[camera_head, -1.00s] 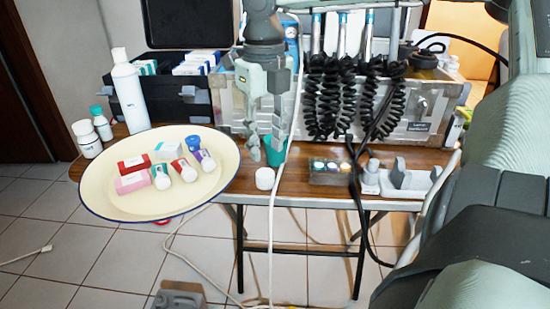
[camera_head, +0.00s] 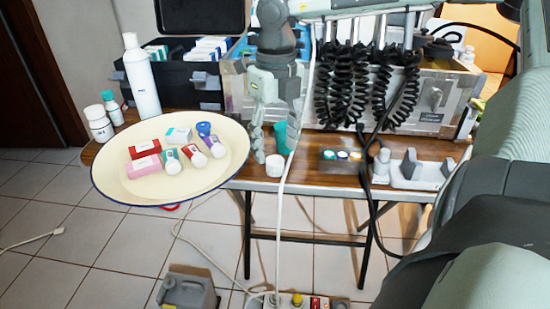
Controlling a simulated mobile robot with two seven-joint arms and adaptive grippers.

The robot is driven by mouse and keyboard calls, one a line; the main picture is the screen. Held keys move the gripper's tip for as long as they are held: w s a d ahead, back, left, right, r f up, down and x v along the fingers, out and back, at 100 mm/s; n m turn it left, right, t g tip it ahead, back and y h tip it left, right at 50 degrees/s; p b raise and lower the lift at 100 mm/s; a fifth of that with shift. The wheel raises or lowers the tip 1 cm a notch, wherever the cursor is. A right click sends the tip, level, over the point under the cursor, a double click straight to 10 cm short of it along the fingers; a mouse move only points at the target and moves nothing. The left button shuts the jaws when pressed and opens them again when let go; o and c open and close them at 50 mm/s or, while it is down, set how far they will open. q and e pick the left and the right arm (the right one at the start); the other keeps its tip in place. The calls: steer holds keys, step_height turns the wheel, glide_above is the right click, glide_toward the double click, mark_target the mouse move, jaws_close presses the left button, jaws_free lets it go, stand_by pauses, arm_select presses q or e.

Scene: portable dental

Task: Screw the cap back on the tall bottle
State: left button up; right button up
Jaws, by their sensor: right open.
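The tall white bottle (camera_head: 141,80) stands upright at the back left of the table, behind the tray. A small white round piece (camera_head: 275,166), which looks like a cap, sits on the table's front edge, right of the tray. My right gripper (camera_head: 273,148) hangs fingers down just above and behind this white piece, open and holding nothing. A teal cup (camera_head: 283,137) is partly hidden behind its fingers. I cannot tell from here whether the bottle's top is bare. My left gripper is out of view.
A cream oval tray (camera_head: 110,183) with several small boxes and bottles overhangs the table's front left. Coiled black hoses and a metal case (camera_head: 437,97) fill the back right. A white cable hangs beside the gripper.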

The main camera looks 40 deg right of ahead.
mark_target(275, 160)
step_height(275, 160, down, 4)
steer(key=shift+w+d+f, duration=0.1)
steer(key=shift+w+f, duration=0.05)
steer(key=shift+f, duration=0.05)
steer(key=c, duration=0.8)
